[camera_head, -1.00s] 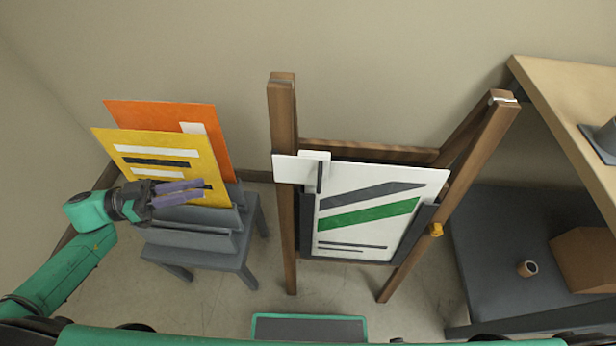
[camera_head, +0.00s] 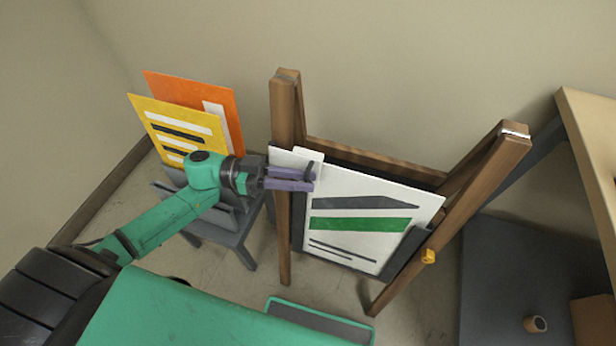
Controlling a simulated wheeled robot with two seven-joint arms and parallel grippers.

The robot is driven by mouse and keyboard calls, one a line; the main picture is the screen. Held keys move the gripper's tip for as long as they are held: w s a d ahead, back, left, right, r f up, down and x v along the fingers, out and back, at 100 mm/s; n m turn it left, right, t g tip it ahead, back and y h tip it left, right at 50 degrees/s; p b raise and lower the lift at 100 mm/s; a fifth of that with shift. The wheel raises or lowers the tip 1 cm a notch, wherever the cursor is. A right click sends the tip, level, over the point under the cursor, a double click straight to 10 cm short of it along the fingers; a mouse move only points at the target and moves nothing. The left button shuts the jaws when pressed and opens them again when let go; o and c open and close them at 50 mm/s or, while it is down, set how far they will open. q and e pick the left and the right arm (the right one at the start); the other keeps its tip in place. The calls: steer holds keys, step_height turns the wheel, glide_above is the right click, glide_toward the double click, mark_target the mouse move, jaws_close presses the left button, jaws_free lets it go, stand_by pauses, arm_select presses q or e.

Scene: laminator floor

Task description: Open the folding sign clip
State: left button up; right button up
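A narrow gap shows between the fingers. The fingers hide much of the handle, and I cannot tell whether they touch it. My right gripper is not in view.
Yellow (camera_head: 170,130) and orange (camera_head: 205,100) boards stand in a grey rack left of the frame. A yellow knob (camera_head: 428,256) is on the frame's right leg. A wooden table (camera_head: 590,140) and a low dark platform (camera_head: 500,270) are at the right.

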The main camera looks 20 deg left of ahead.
arm_select(q)
steer(key=shift+w+d, duration=0.1)
steer(key=shift+d, duration=0.6)
jaws_close()
stand_by(0.9)
